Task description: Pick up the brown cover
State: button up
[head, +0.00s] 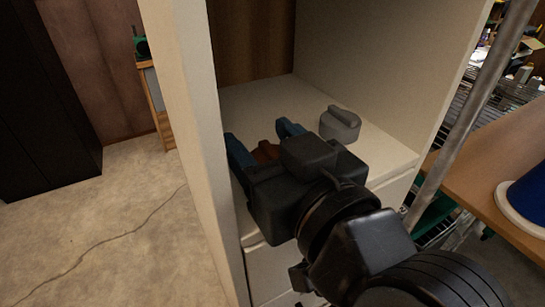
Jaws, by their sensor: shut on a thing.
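My gripper (265,143) reaches into a cream shelf compartment (252,97) from the front. Its two blue fingers stand either side of a small brown cover (266,151), and the gripper is shut on it. Only a part of the cover shows between the fingers; my gripper's dark body hides the rest. I cannot tell whether the cover touches the shelf surface.
A grey lidded object with a handle (341,125) stands on the shelf just right of my gripper. The cabinet's side panel (185,120) rises close on the left. A metal pole (470,110) and wooden table (500,165) are at right. Open floor (90,235) lies left.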

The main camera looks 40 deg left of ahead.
aim_at(265, 142)
jog(key=shift+r, duration=0.15)
notch_tip(265, 142, up, 4)
jog(key=shift+r, duration=0.1)
jog(key=w+d+r, duration=0.2)
jog(key=w, duration=0.1)
jog(key=w+d+r+b, duration=0.1)
jog(key=w+d+r, duration=0.1)
jog(key=w, duration=0.1)
jog(key=w+d+r, duration=0.2)
jog(key=w+d, duration=0.1)
jog(key=shift+w+r+b, duration=0.15)
jog(key=shift+r+b, duration=0.15)
jog(key=shift+b, duration=0.05)
jog(key=shift+d, duration=0.1)
